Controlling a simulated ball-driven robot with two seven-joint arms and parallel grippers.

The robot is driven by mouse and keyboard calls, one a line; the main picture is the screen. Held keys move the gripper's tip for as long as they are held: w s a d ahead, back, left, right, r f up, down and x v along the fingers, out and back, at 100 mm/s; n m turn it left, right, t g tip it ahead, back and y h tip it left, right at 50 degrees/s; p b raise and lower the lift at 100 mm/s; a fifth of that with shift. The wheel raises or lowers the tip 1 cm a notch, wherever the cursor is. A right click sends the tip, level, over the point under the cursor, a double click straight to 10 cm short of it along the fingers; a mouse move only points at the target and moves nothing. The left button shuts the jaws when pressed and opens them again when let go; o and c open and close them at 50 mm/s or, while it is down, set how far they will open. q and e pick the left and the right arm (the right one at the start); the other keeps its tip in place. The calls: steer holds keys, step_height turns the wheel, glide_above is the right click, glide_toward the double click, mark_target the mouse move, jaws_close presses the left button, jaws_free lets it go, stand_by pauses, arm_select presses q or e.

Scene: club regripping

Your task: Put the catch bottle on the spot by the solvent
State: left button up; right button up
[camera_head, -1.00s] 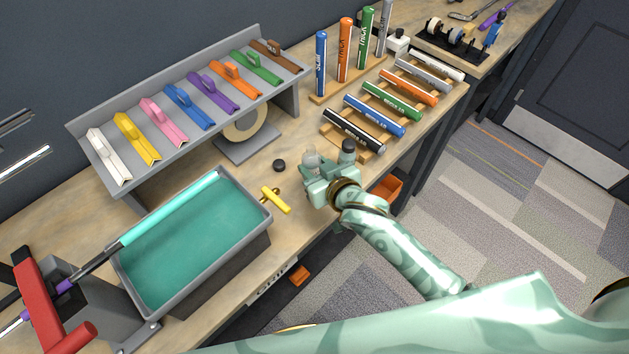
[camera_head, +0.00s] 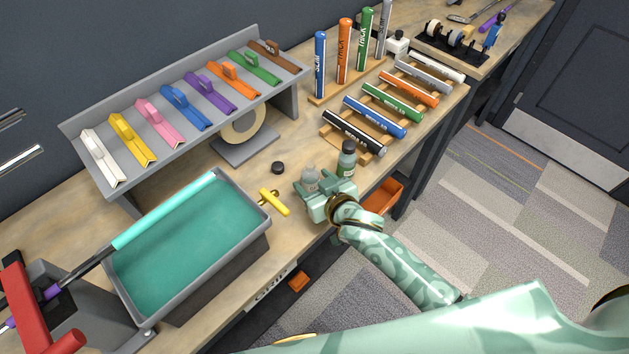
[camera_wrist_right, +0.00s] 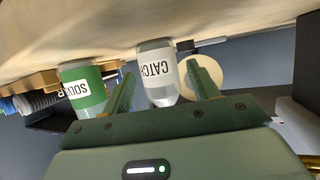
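The catch bottle (camera_head: 310,179), clear with a white label, stands upright on the bench; in the wrist view it shows upside down (camera_wrist_right: 158,75). My right gripper (camera_head: 322,190) is open, its fingers (camera_wrist_right: 163,88) on either side of the catch bottle with gaps visible. The solvent bottle (camera_head: 346,162), green with a dark cap, stands just right of the catch bottle; it also shows outside the fingers in the wrist view (camera_wrist_right: 82,88). The spot is not distinguishable; the gripper covers the bench there. My left gripper is not in view.
A yellow tool (camera_head: 274,201) and a black cap (camera_head: 278,168) lie left of the bottles. A grey tray (camera_head: 258,236) with a club across it stands further left. A rack of grips (camera_head: 357,143) lies behind. The bench's front edge is close.

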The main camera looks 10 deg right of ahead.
steer(key=shift+r, duration=0.1)
steer(key=shift+s+r, duration=0.2)
steer(key=shift+s, duration=0.05)
steer(key=p+v, duration=0.3)
steer(key=v, duration=0.9)
steer(key=s+d+f+g+h, duration=0.1)
steer(key=s+d+f+g, duration=0.15)
steer(key=f, duration=0.55)
steer(key=s+d+f+g+h, duration=0.15)
steer(key=s+f, duration=0.25)
steer(key=f, duration=0.4)
steer(key=s+d+f+g+h, duration=0.1)
steer(key=s+d+f+g, duration=0.15)
steer(key=f, duration=0.65)
steer(key=s+d+f+g, duration=0.2)
steer(key=s+f, duration=0.4)
steer(key=s, duration=0.6)
steer(key=s+d+f+g, duration=0.3)
steer(key=s+f, duration=0.3)
steer(key=s, duration=0.7)
steer(key=shift+d+f+h, duration=0.2)
steer(key=shift+d+h, duration=0.1)
steer(key=shift+h, duration=0.05)
